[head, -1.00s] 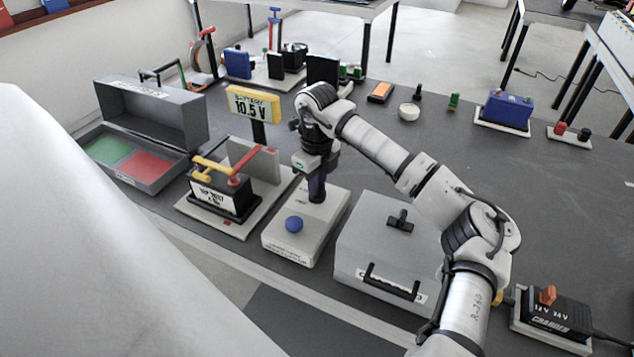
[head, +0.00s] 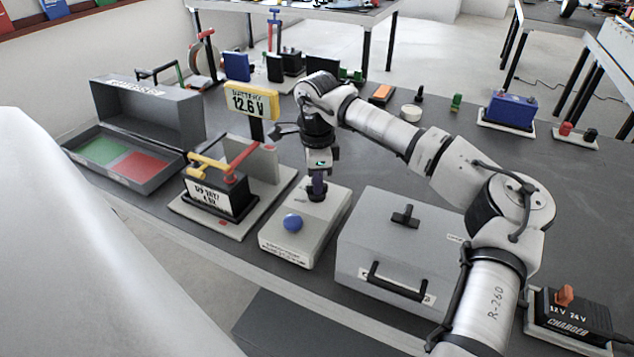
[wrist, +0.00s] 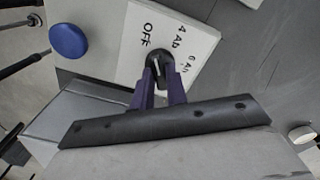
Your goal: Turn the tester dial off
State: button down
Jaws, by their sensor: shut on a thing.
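The tester (head: 277,245) is a pale grey box with a blue button (head: 292,223) near its front. The tester dial (wrist: 158,58) is a small black knob on the white panel, beside the printed word OFF and current marks. My gripper (head: 317,188) points down over the box's rear part; its purple fingers are shut on the dial. The fingers partly hide the dial, and I cannot tell for sure which mark it points at. The yellow display (head: 248,101) behind the tester reads 12.6 V.
A black battery (head: 220,194) with red and yellow clamps stands left of the tester. A grey lidded case (head: 400,245) stands close on its right. An open grey box (head: 150,112) is at far left and a charger (head: 567,315) at far right.

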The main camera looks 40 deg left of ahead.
jog(key=shift+n, duration=1.1)
jog(key=c, duration=1.4)
grip_release()
notch_tip(320, 180, up, 14)
jog(key=b, duration=0.1)
jog(key=shift+b, duration=0.35)
jog(key=shift+s+f, duration=0.15)
